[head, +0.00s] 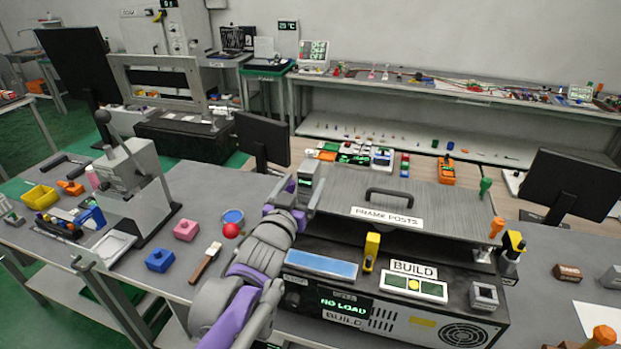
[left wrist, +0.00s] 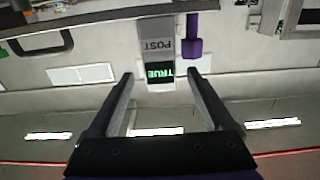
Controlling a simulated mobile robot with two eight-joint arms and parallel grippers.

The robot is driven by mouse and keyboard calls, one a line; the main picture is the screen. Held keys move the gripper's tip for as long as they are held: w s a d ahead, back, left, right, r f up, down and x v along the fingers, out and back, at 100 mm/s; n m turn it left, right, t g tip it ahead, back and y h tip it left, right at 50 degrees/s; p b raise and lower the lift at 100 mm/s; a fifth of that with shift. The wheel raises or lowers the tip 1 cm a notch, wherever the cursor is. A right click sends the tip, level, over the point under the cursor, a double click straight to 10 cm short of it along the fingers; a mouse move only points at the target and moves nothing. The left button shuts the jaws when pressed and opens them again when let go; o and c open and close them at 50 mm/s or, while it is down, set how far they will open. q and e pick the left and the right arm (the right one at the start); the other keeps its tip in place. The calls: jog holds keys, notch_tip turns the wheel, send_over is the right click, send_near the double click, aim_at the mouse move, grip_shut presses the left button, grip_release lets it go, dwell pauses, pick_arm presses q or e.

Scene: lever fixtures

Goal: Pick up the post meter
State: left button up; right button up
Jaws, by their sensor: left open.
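The post meter (head: 308,172) is a small grey upright device with a dark screen, at the left end of the grey lidded bench unit in the head view. In the left wrist view, which is upside down, the post meter (left wrist: 160,45) shows the word POST and a green TRUE on its screen. My left gripper (head: 287,205) is just in front of it, open and empty. In the wrist view, the post meter lies beyond the two dark fingers (left wrist: 160,95), roughly centred between them; I cannot see contact. My right gripper is not in view.
A purple-topped piece (left wrist: 193,40) stands close beside the post meter. The unit's lid (head: 440,195) carries a black handle (head: 390,192) and a FRAME POSTS label. A monitor (head: 262,138) stands behind left.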

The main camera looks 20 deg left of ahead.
aim_at(313, 166)
pick_arm(q)
jog(key=w+p, duration=0.1)
jog(key=w, duration=0.7)
jog(key=shift+w+d, duration=0.1)
jog(key=shift+d, duration=0.05)
jog(key=shift+c, duration=0.4)
grip_shut()
